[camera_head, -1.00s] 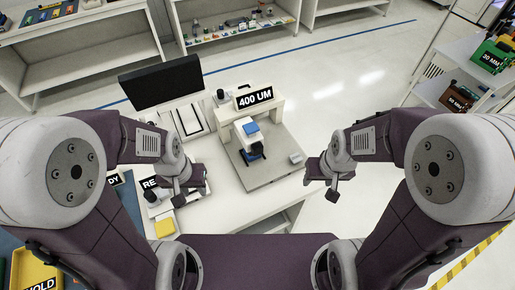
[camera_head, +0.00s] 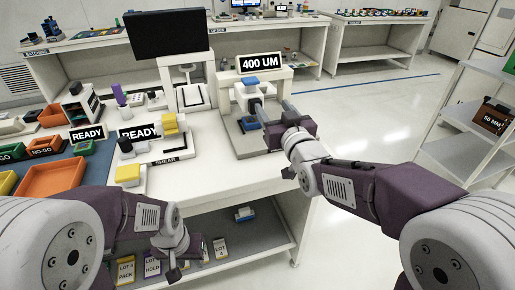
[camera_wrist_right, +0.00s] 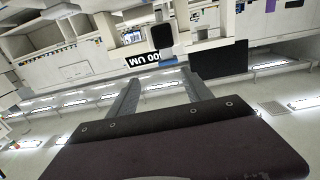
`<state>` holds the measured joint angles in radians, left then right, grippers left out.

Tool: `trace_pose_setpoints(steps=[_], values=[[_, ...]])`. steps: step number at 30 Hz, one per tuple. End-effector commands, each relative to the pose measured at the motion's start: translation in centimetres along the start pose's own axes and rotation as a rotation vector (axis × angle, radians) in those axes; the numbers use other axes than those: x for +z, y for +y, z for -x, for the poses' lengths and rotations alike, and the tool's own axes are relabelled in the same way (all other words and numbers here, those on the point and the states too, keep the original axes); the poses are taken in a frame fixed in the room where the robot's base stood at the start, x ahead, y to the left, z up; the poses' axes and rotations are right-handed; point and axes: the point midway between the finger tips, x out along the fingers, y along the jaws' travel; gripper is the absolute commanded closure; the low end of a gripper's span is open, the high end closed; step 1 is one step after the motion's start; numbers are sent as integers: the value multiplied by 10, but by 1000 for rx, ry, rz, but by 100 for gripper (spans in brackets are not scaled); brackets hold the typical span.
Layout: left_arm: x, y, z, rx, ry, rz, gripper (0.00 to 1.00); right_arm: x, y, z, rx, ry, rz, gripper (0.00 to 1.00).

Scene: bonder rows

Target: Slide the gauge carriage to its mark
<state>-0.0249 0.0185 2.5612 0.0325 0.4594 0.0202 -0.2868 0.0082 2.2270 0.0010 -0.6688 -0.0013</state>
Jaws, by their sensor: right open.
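The gauge stand (camera_head: 244,132) has a grey base and a white arch under a "400 UM" sign (camera_head: 261,63). Its carriage (camera_head: 241,93) is white with a blue top and a dark knob facing me. My right gripper (camera_head: 271,110) is open, its two grey fingers pointing at the carriage from the right front. I cannot tell whether they touch it. The right wrist view shows both fingers apart (camera_wrist_right: 160,84), with the sign (camera_wrist_right: 150,58) beyond. The mark cannot be made out. My left gripper (camera_head: 174,262) hangs low, and its jaws are unclear.
A black monitor (camera_head: 168,33) stands left of the gauge. The "SHEAR" station (camera_head: 170,161) and a yellow block (camera_head: 128,174) are nearer on the left. Orange bins (camera_head: 52,181) lie farther left. The floor right of the bench is open up to a shelf rack (camera_head: 460,122).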

Motion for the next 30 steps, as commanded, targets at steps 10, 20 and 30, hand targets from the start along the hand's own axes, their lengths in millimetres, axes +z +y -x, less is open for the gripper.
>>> trace_pose_setpoints(steps=[10,20,30], values=[[2,-1,-33,0,2,0,64,34,-14,-1,-29,-3,0,42],[3,-1,-36,0,1,0,64,36,-16,-60,-28,-5,-1,42],[3,-1,-37,0,1,0,64,36,-16,-90,-28,-5,-1,42]])
